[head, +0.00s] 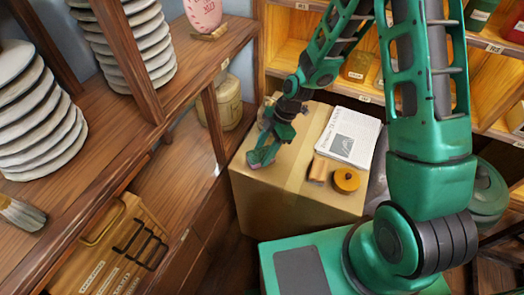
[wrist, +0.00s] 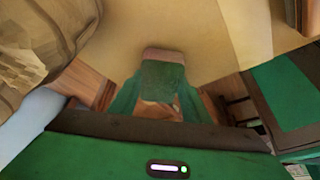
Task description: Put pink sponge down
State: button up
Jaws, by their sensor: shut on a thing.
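The pink sponge, with a dark green face and a pink edge, is between my gripper's fingers in the wrist view (wrist: 163,54). In the head view a small bit of it (head: 254,164) shows at the fingertips. My gripper (head: 262,157) is shut on it, over the left part of the cardboard box (head: 285,205). In the wrist view my green fingers (wrist: 158,100) flank the sponge, and the tan box top (wrist: 205,45) lies beyond it. I cannot tell whether the sponge touches the box.
On the box are a printed paper stack (head: 348,137), a wooden block (head: 325,169) and a round orange-yellow object (head: 346,180). A wooden shelf with stacked pale discs (head: 35,110) stands at left. Lit shelves (head: 285,40) stand behind. The box's front top is clear.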

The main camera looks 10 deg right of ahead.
jog(key=o, duration=1.4)
jog(key=v, duration=1.2)
jog(key=shift+d, duration=0.15)
jog(key=s+d+r+m+h, duration=0.1)
jog(key=s+d+r+m, duration=0.25)
jog(key=d, duration=0.25)
jog(key=s+d+r+m+t+h, duration=0.1)
jog(key=s+d+r+m, duration=0.25)
jog(key=d+m, duration=0.2)
jog(key=s+d+r+m+h, duration=0.2)
jog(key=s+d+r+m, duration=0.15)
jog(key=d, duration=0.25)
jog(key=s+d+r+m, duration=0.2)
jog(key=s+d+m, duration=0.1)
jog(key=s+m, duration=0.4)
jog(key=s+d+r+m, duration=0.3)
jog(key=s+d+m, duration=0.1)
jog(key=s+m, duration=0.3)
jog(key=shift+s+r, duration=0.2)
jog(key=shift+s, duration=0.8)
